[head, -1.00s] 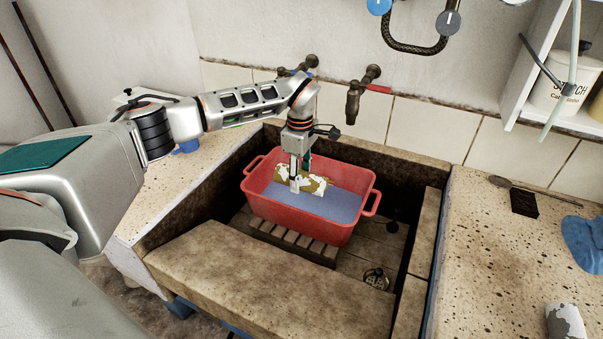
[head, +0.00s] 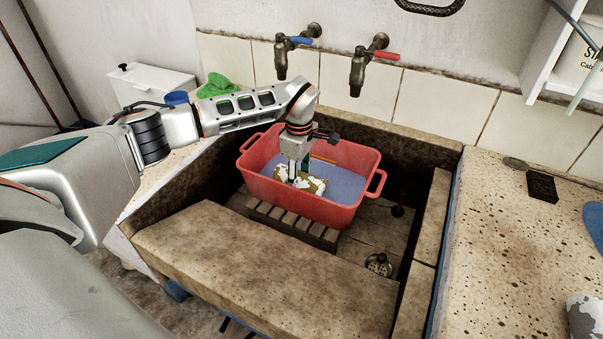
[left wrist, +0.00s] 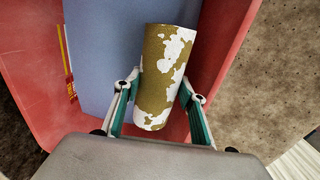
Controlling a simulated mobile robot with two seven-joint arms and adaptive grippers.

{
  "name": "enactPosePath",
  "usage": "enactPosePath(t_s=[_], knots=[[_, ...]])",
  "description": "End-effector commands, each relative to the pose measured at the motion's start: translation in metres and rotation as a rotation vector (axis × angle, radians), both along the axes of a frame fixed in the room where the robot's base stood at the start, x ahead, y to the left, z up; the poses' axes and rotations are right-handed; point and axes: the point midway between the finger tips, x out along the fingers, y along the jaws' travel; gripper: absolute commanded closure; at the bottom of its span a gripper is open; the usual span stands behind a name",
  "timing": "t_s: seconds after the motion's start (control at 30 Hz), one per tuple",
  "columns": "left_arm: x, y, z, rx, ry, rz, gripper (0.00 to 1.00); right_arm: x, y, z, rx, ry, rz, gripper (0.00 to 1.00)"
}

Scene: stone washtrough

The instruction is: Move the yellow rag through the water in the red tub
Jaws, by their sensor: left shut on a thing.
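The yellow rag (head: 315,185) looks like a roll with patchy mustard-yellow and white colouring. My left gripper (head: 293,180) points down into the red tub (head: 330,213) and is shut on the rag, near the tub's front wall. In the left wrist view, the rag (left wrist: 160,75) lies between the two fingers (left wrist: 157,105). Blue-grey water (head: 345,183) spreads to the right of the rag and behind it. How deep the rag sits in the water cannot be told. My right gripper is out of view.
The tub stands on a slatted rack (head: 290,226) in the stone trough (head: 240,270). Blue-handled (head: 290,52) and red-handled (head: 365,65) taps project above its back. A green cloth (head: 215,85) and blue lid (head: 176,98) lie left. A dark block (head: 541,186) lies on the right ledge.

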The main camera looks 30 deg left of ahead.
Motion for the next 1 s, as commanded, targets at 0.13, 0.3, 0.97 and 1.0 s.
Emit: enactPosePath(t_s=[0.13, 0.3, 0.97, 1.0], knots=[[-0.001, 0.000, -0.019, -0.001, 0.006, 0.001, 0.85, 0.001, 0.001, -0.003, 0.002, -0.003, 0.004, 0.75], [-0.001, 0.000, -0.033, 0.001, 0.005, 0.000, 0.85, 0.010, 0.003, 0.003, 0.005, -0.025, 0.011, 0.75], [0.000, 0.000, -0.053, -0.001, -0.001, 0.001, 0.85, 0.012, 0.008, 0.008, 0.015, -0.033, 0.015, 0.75], [0.000, 0.000, -0.053, -0.001, -0.001, 0.001, 0.85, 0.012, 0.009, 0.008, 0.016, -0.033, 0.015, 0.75]])
